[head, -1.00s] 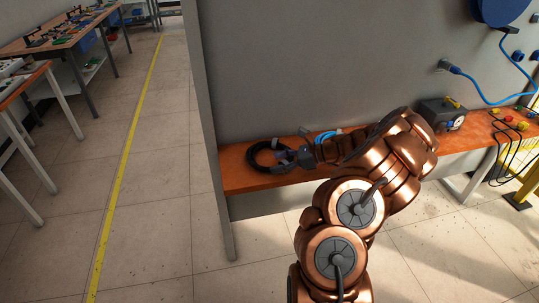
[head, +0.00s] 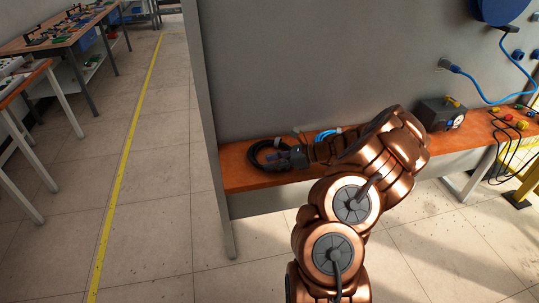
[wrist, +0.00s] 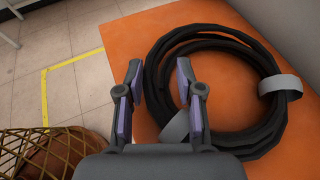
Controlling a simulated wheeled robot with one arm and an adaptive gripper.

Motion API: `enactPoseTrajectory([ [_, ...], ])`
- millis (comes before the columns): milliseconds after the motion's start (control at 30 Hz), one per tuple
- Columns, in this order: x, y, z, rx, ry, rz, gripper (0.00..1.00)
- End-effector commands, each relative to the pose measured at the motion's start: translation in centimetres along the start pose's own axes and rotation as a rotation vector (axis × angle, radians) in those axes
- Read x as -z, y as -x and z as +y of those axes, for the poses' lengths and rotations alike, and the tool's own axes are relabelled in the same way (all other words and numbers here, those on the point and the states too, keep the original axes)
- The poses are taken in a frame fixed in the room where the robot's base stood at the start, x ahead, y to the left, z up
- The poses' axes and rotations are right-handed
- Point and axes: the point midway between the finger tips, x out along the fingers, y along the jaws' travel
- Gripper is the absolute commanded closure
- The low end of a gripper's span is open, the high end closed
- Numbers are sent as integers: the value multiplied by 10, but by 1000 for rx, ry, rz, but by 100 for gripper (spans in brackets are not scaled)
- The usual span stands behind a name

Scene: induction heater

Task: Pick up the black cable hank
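The black cable hank (head: 262,157) lies coiled on the orange bench top at its left end. In the wrist view the hank (wrist: 276,118) is a round coil with light grey ties around it. My gripper (head: 286,160) is at the hank's right side in the head view. In the wrist view my gripper (wrist: 160,82) is open, and the left part of the coil shows between its two fingers. The right finger overlaps the coil's inside. I cannot tell whether either finger touches the cable.
The orange bench (head: 238,180) runs along a grey wall panel (head: 290,70). A blue cable coil (head: 326,134) lies behind my arm. A dark box (head: 441,113) stands further right on the bench. The bench's left edge is close to the hank.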

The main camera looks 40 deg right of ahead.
Motion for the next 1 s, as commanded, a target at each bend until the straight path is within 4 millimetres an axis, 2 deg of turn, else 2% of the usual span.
enactPoseTrajectory([
  [400,4,0,0,0,-3,5,100],
  [567,-2,2,0,1,-2,5,100],
  [1000,-64,27,-1,2,4,1,100],
])
